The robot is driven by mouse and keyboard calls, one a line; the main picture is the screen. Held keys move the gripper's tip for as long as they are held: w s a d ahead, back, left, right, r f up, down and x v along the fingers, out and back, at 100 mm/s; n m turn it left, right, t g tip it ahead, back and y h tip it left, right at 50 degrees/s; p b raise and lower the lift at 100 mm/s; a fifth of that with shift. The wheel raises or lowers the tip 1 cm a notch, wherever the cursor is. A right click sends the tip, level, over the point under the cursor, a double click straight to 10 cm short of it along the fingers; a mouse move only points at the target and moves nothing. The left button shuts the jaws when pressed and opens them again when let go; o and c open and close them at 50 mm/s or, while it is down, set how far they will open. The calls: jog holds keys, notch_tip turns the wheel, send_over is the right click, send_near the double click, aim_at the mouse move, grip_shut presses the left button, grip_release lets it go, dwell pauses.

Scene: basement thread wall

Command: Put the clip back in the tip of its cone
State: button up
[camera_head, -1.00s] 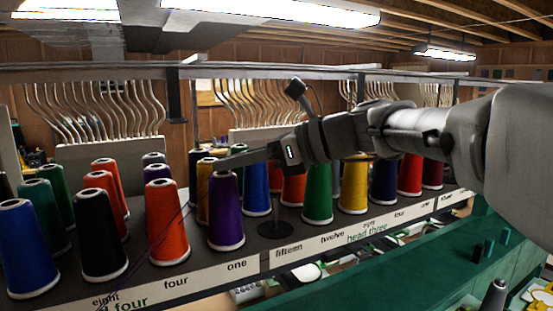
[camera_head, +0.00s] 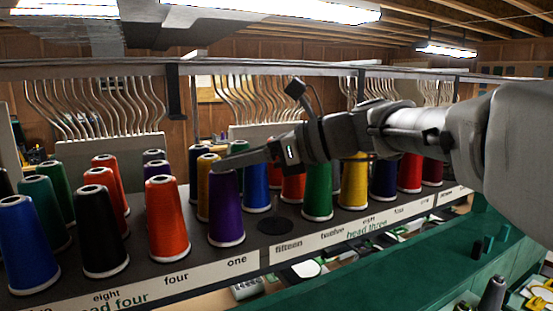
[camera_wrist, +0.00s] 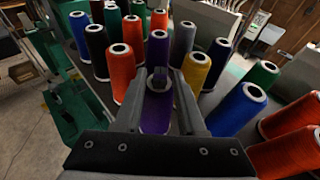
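The purple cone (camera_head: 226,212) stands upright above the label "one". My gripper (camera_head: 217,164) reaches leftward level with its tip, and one finger covers part of the tip in the head view. In the wrist view my gripper (camera_wrist: 159,80) is open, its fingers apart on either side of the purple cone (camera_wrist: 155,112). A small grey piece (camera_wrist: 157,73) shows at the cone's tip between the fingers. It may be the clip, but it is too small to be sure, and I cannot tell how it sits. The fingers do not appear closed on it.
An orange cone (camera_head: 167,222) stands left of the purple one, and a yellow cone (camera_head: 203,192) stands close behind. A blue cone (camera_head: 256,190) is on the right. A dark round pad (camera_head: 275,226) on the shelf is empty. Curved tubes (camera_head: 95,105) rise behind.

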jog(key=shift+o, duration=0.6)
jog(key=v, duration=1.7)
jog(key=s+d+f+n+h, duration=0.3)
jog(key=s+f+n+h, duration=0.1)
jog(key=f+n, duration=0.3)
jog(key=s+d+f+n+t+h, duration=0.1)
jog(key=s+d+f+n+h, duration=0.2)
jog(key=f, duration=0.8)
jog(key=s+d+f+n+t+h, duration=0.1)
jog(key=s+d+f+n+h, duration=0.2)
jog(key=s+f+n+h, duration=0.4)
notch_tip(320, 180, down, 3)
jog(key=s+n, duration=0.1)
jog(key=n, duration=0.2)
jog(key=shift+s+n+b, duration=0.15)
jog(key=shift+n+b, duration=0.15)
jog(key=shift+b, duration=0.05)
